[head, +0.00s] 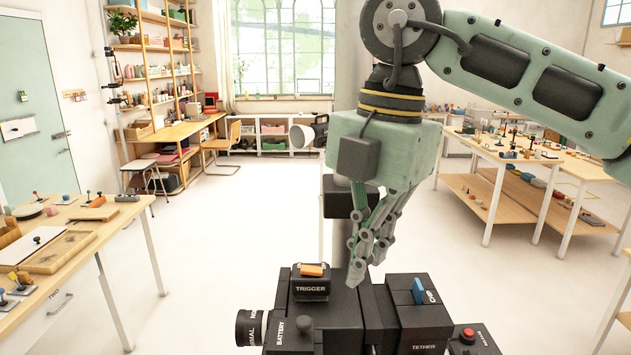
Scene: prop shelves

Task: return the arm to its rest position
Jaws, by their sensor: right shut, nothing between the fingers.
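My right arm comes in from the upper right, across the top of the head view. Its gripper (359,277) points down with the fingers closed together and nothing between them. It hangs just above or behind a black device with labelled blocks (345,320); whether the fingertips touch it I cannot tell. My left gripper is not in view.
The black device carries an orange switch (312,270) marked TRIGGER, a blue lever (418,291) and a red button (468,334). A work table (120,208) stands at the left, shelved tables (490,150) at the right. The floor between is clear.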

